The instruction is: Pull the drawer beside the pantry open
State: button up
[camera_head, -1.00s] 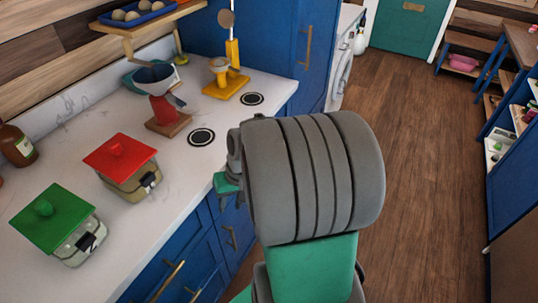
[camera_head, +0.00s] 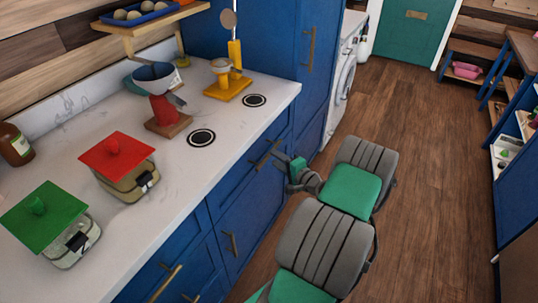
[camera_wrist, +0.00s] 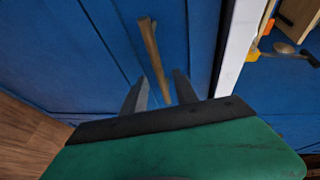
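The blue drawer (camera_head: 240,179) beside the pantry (camera_head: 312,85) sits under the white counter and looks flush with the cabinet front. Its brass bar handle (camera_head: 263,157) also shows in the wrist view (camera_wrist: 149,43). My gripper (camera_head: 279,157) is at the drawer front, close to the handle. In the wrist view, my gripper's two fingers (camera_wrist: 160,78) are apart, and the handle's near end appears between them. I cannot tell whether either finger touches the handle. The gripper body hides part of the drawer front.
The counter (camera_head: 225,125) overhangs just above the handle and holds a red jar (camera_head: 117,155), a green jar (camera_head: 42,213) and a yellow stand (camera_head: 228,88). Other handled fronts (camera_head: 230,243) lie below and nearer. Wooden floor (camera_head: 425,150) is clear to the right.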

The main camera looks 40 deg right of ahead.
jog(key=w, duration=0.3)
jog(key=w+f, duration=0.1)
jog(key=shift+w+d, duration=0.1)
jog(key=shift+w, duration=0.3)
jog(key=shift+c, duration=0.3)
grip_shut()
dwell(0.7)
